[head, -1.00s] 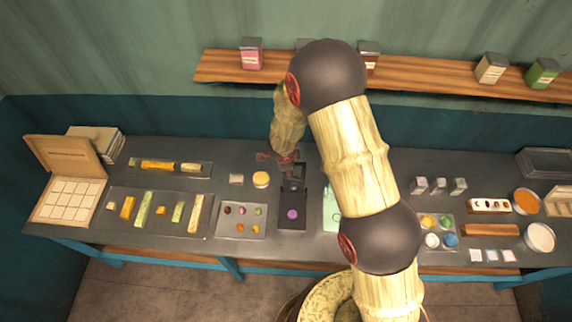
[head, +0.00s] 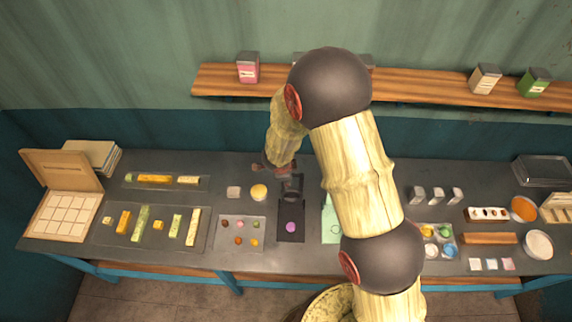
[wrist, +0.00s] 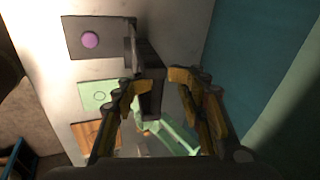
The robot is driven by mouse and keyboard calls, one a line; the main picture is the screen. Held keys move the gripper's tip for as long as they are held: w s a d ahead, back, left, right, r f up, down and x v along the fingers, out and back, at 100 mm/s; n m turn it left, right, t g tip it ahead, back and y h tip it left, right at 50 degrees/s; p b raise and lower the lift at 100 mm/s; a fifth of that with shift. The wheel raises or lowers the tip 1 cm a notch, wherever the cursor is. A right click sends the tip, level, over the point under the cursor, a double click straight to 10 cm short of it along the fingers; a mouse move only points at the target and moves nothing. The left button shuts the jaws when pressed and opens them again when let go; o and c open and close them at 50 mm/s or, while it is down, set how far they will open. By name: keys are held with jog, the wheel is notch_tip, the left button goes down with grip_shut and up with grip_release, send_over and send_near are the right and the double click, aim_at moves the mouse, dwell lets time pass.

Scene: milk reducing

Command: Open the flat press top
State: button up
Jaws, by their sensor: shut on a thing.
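The flat press stands in the middle of the table in the head view. Its flat dark base (head: 291,236) lies bare with a purple disc (head: 291,227) on it. Its dark top (head: 292,188) stands raised at the back edge of the base. In the wrist view, the base (wrist: 75,47) is at upper left and the top (wrist: 146,55) rises beside it. My gripper (wrist: 155,84) has its fingers on either side of a dark part of the top and is shut on it. In the head view, my gripper (head: 278,169) is partly hidden behind the press top.
A tray of small colored pieces (head: 220,246) lies left of the press. A pale round item (head: 259,192) sits behind left. A wooden shelf (head: 420,92) runs along the wall behind.

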jog(key=shift+w+a+r, duration=0.15)
jog(key=shift+a+r, duration=0.15)
jog(key=shift+r, duration=0.55)
jog(key=shift+w+a+r, duration=0.15)
jog(key=shift+a+r, duration=0.1)
jog(key=shift+r, duration=0.6)
jog(key=shift+s+a+r, duration=0.15)
jog(key=shift+a+r, duration=0.15)
jog(key=shift+r, duration=0.3)
jog(key=shift+s+d+r, duration=0.1)
jog(key=shift+d+r, duration=0.1)
jog(key=shift+r, duration=0.3)
jog(key=shift+d+r, duration=0.2)
jog(key=shift+r, duration=0.3)
